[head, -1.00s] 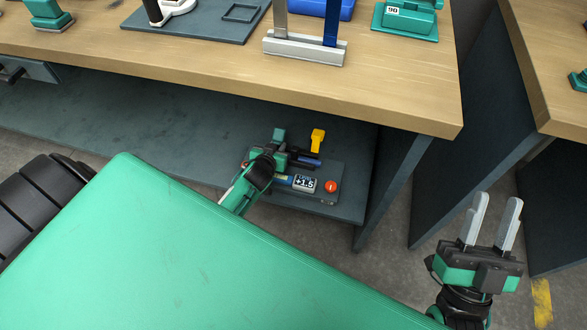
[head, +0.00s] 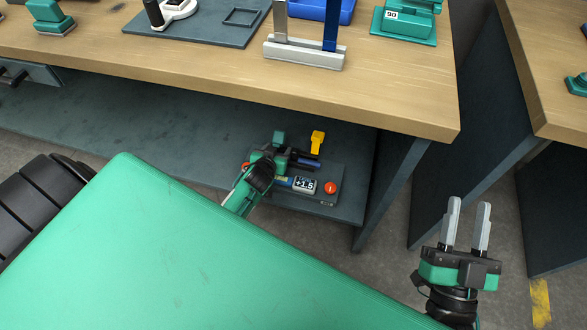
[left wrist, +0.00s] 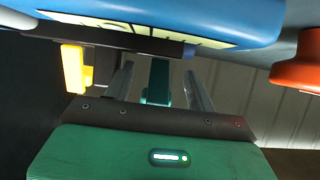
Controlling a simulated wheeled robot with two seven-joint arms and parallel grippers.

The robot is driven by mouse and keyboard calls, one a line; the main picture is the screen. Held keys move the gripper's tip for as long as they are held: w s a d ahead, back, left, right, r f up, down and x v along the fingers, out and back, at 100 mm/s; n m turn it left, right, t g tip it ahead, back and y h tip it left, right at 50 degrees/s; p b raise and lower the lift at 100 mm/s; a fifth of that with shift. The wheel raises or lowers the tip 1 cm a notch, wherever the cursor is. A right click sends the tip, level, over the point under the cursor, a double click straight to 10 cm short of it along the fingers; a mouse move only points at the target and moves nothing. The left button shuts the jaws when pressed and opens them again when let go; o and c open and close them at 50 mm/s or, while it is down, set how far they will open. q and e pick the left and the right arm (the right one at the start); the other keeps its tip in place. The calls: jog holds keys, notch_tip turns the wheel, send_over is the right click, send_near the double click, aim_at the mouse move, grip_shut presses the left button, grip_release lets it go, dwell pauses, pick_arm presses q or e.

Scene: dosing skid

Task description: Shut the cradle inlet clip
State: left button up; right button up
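The unit with a "+1.5" display (head: 304,184) sits on the lower shelf under the bench. A yellow upright tab (head: 317,141) and a teal block (head: 279,137) stand at its back. I cannot tell for sure which is the inlet clip. My left gripper (left wrist: 160,88) is at the unit, its fingers apart. In the left wrist view a teal piece (left wrist: 157,80) shows between the fingers, with no clear contact, and the yellow tab (left wrist: 73,68) is left of them. In the head view the left fingertips are hard to make out. My right gripper (head: 467,225) is open and empty, off to the right.
The bench top (head: 390,108) overhangs the shelf (head: 130,140) above my left gripper. A red knob (head: 330,188) is on the unit's right end. A blue cylinder (left wrist: 180,20) crosses the top of the left wrist view. A bench side panel (head: 392,180) closes the shelf's right side.

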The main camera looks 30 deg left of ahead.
pick_arm(q)
jog(key=shift+r, duration=0.1)
jog(key=shift+s+d+r+p, duration=0.1)
jog(key=shift+s+r+p, duration=0.25)
jog(key=shift+p, duration=0.15)
jog(key=shift+p+v, duration=0.65)
jog(key=shift+v, duration=0.25)
jog(key=shift+f+p+v, duration=0.15)
jog(key=shift+p+v, duration=0.65)
jog(key=shift+v, duration=0.4)
jog(key=shift+f+p+v, duration=0.1)
jog(key=shift+p+v, duration=0.7)
jog(key=shift+v, duration=0.4)
jog(key=shift+s, duration=0.1)
